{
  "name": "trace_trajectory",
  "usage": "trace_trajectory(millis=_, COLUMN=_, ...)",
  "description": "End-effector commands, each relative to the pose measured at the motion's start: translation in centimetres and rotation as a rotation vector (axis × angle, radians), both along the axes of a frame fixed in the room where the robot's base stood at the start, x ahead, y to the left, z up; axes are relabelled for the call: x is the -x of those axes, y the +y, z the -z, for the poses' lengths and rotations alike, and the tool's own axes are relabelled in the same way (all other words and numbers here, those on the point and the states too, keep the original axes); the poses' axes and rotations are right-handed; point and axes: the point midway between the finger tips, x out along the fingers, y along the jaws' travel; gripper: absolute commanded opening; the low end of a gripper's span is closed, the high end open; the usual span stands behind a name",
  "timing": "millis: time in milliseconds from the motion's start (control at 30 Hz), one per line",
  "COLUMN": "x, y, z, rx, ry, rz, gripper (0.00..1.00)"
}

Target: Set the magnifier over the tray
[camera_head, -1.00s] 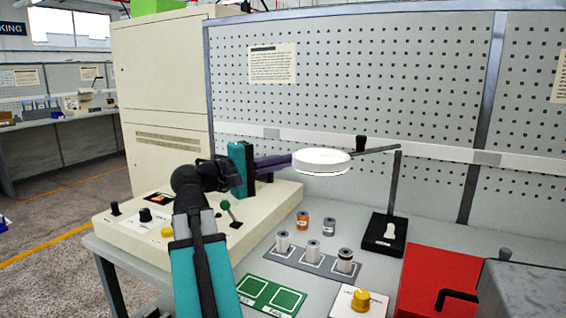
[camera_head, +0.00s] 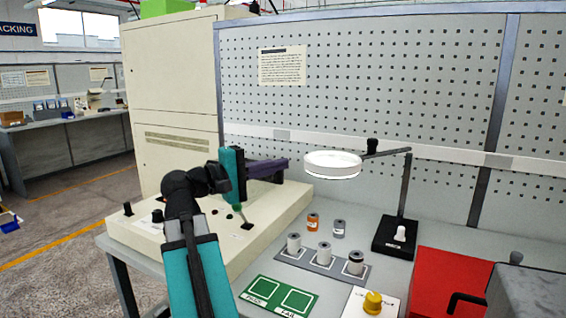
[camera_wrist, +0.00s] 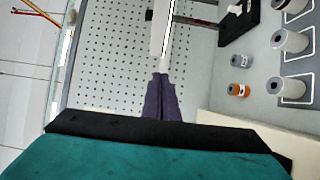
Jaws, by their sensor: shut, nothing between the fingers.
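The magnifier (camera_head: 333,166) is a round white-rimmed head on a thin arm from a dark post, with a black base (camera_head: 393,247). It hangs level above the table, behind and above the grey tray (camera_head: 308,260), which bears three white spools in outlined squares. My gripper (camera_head: 286,164) has dark purple fingers, shut and empty. Their tips point at the magnifier's left rim, with a small gap in the head view. In the wrist view my fingertips (camera_wrist: 160,76) appear just short of a pale upright strip, probably the magnifier (camera_wrist: 161,35) edge-on; contact cannot be told.
An orange spool (camera_head: 313,222) and a grey spool (camera_head: 339,228) stand behind the tray. A green pass/fail mat (camera_head: 279,296), a yellow-knobbed box (camera_head: 373,302) and a red box (camera_head: 455,285) stand in front and right. A cream console (camera_head: 215,238) lies below my arm. A pegboard (camera_head: 400,80) closes the back.

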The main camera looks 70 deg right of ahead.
Motion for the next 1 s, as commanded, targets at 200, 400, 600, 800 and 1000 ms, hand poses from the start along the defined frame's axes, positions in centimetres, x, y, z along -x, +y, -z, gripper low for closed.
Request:
trace_trajectory(millis=200, x=-0.3, y=3.0, z=0.0, rx=0.001, ry=0.001, rz=-0.003, gripper=0.0)
trace_trajectory(millis=400, x=-0.5, y=4.6, z=0.0, rx=0.0, ry=0.0, rz=-0.002, gripper=0.0)
trace_trajectory(millis=600, x=-0.5, y=5.0, z=0.0, rx=0.001, ry=0.001, rz=-0.002, gripper=0.0)
trace_trajectory(millis=800, x=-0.6, y=5.0, z=0.0, rx=0.0, ry=0.0, rz=-0.002, gripper=0.0)
trace_trajectory(millis=1000, x=-0.6, y=5.0, z=0.0, rx=0.0, ry=0.0, rz=-0.003, gripper=0.0)
